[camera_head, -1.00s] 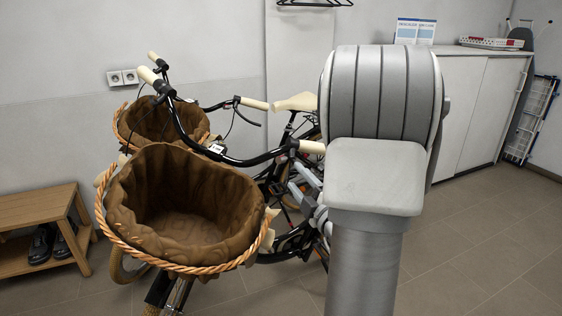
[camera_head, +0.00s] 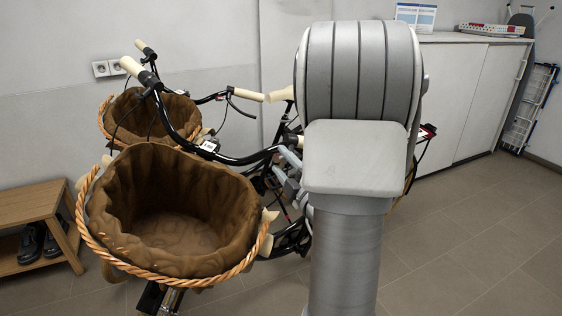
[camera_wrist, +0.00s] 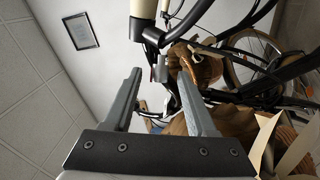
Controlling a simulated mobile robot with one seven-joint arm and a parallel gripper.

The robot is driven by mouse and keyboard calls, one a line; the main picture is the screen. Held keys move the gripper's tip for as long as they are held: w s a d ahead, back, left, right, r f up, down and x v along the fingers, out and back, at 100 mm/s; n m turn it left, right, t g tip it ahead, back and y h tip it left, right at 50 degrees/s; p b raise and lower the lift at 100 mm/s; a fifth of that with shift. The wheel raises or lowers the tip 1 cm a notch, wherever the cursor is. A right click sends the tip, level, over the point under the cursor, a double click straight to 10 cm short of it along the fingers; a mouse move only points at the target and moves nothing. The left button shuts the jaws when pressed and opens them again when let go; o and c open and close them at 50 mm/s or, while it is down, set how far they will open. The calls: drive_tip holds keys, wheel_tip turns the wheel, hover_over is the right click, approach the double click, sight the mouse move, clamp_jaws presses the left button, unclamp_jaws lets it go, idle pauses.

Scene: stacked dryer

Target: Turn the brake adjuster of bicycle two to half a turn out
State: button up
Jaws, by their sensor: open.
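Two black bicycles stand close together. The near bicycle's handlebar (camera_head: 180,137) carries a small white label (camera_head: 210,145) that I cannot read, and a cream grip (camera_head: 132,66). The far bicycle's handlebar (camera_head: 215,97) is behind it. I cannot make out a brake adjuster in either view, nor tell which bicycle is number two. My gripper (camera_wrist: 161,74) is open and empty in the wrist view. Beyond its fingers are a black handlebar part (camera_wrist: 165,38) and a cream grip (camera_wrist: 143,8); I cannot tell the exact gap. My arm hides the near handlebar's right end in the head view.
A brown-lined wicker basket (camera_head: 180,225) fills the space before the near handlebar, with a second basket (camera_head: 150,115) behind it. A wooden bench (camera_head: 30,205) stands at left, a white cabinet (camera_head: 465,95) at right. The floor (camera_head: 470,240) at right is clear.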

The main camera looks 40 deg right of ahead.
clamp_jaws()
idle(0.3)
drive_tip(key=shift+r+p, duration=0.2)
drive_tip(key=shift+p, duration=0.25)
drive_tip(key=n+g+p, duration=0.1)
drive_tip(key=p, duration=0.2)
drive_tip(key=shift+d+r+y, duration=0.1)
drive_tip(key=shift+r+y, duration=0.2)
drive_tip(key=shift+r, duration=0.1)
drive_tip(key=g+p, duration=0.1)
drive_tip(key=p, duration=0.1)
drive_tip(key=n+p, duration=0.1)
drive_tip(key=p, duration=0.2)
drive_tip(key=shift+r+g+y, duration=0.3)
drive_tip(key=shift+g+y, duration=0.1)
drive_tip(key=n+g+p, duration=0.1)
drive_tip(key=g+p, duration=0.1)
drive_tip(key=p, duration=0.4)
drive_tip(key=shift+w+r+y, duration=0.1)
drive_tip(key=shift+y, duration=0.2)
drive_tip(key=shift+n+g+p, duration=0.4)
drive_tip(key=shift+g+p, duration=0.3)
drive_tip(key=shift+p, duration=0.45)
drive_tip(key=shift+w+f+p, duration=0.1)
drive_tip(key=shift+f+p, duration=0.1)
drive_tip(key=shift+p, duration=0.15)
